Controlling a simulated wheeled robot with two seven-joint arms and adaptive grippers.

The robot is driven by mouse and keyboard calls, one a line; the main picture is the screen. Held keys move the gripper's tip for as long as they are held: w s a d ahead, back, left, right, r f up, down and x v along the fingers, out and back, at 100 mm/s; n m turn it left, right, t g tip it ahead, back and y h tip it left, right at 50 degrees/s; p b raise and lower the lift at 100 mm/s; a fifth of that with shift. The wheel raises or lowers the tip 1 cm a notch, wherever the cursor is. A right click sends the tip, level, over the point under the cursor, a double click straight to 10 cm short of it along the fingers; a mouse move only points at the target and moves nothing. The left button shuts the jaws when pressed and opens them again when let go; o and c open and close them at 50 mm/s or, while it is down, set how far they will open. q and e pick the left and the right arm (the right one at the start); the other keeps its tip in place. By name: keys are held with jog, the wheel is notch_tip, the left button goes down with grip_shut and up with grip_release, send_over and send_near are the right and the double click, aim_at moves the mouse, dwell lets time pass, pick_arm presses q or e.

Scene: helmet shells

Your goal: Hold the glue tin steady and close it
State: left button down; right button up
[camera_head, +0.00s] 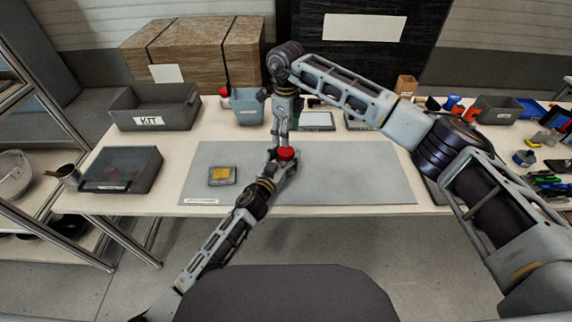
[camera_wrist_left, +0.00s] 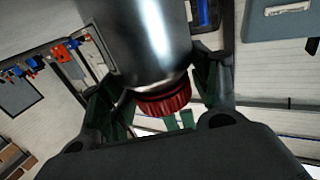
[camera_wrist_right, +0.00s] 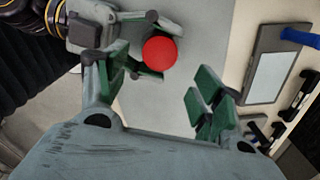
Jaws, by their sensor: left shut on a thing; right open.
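The glue tin (camera_wrist_left: 140,40) is a shiny metal cylinder with a red cap (camera_wrist_left: 165,101) on its end. The cap also shows in the head view (camera_head: 287,153) and, round and from above, in the right wrist view (camera_wrist_right: 160,54). I cannot tell how tightly the cap sits. My left gripper (camera_head: 281,164) is shut on the tin, over the grey mat, and hides most of its body in the head view. My right gripper (camera_wrist_right: 162,82) is open and empty, pointing down above the cap and apart from it.
The grey mat (camera_head: 350,175) is mostly clear. A small dark tray with a yellow patch (camera_head: 221,175) lies on its left. A KIT bin (camera_head: 155,108), a dark lidded case (camera_head: 121,170) and a blue bin (camera_head: 247,106) stand around. Tools and bins crowd the right.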

aim_at(286, 151)
jog(key=shift+f, duration=0.1)
jog(key=shift+f, duration=3.9)
jog(key=c, duration=1.1)
jog(key=shift+m, duration=0.3)
jog(key=shift+m, duration=1.1)
